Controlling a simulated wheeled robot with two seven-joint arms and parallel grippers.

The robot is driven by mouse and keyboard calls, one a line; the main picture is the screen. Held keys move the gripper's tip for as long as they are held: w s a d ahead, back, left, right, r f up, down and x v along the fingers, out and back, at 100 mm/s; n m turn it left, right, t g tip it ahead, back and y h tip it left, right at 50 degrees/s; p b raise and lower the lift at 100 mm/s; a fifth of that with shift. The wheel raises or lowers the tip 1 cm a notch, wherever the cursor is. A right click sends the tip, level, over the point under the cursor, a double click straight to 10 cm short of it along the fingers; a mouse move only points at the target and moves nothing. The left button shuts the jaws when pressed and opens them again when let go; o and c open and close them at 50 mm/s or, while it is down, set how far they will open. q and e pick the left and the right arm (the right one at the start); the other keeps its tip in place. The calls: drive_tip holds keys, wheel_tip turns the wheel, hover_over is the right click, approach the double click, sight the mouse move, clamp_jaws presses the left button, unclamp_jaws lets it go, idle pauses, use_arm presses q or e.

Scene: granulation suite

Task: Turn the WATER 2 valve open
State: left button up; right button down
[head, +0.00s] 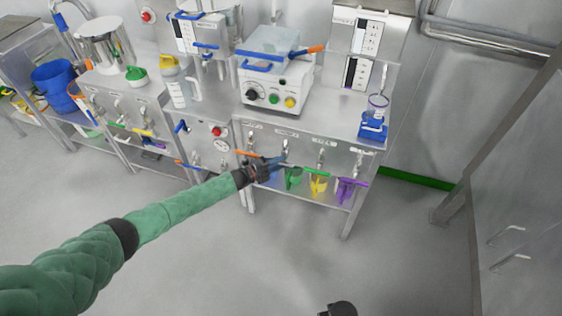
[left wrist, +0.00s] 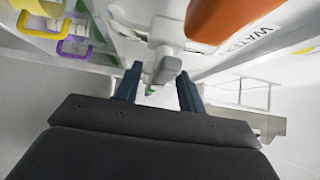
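A row of valves with label plates runs along the front of the steel bench (head: 338,157). The labels are too small to read in the head view. My left gripper (head: 263,170) is at the left part of this row, near an orange handle (head: 247,153). In the left wrist view the left gripper (left wrist: 158,72) has its fingers apart, with a grey fitting (left wrist: 168,66) showing between them; contact cannot be told.
A white instrument (head: 272,88) stands on the bench. A dark part, perhaps of my right arm, shows at the bottom edge. The floor in front is clear.

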use_arm(q)
drive_tip(key=shift+w+d, duration=0.2)
drive_tip(key=shift+d, duration=0.3)
use_arm(e)
drive_tip(key=shift+d+f, duration=0.1)
drive_tip(key=shift+f, duration=0.35)
use_arm(q)
clamp_jaws()
drive_tip(key=shift+f, duration=0.1)
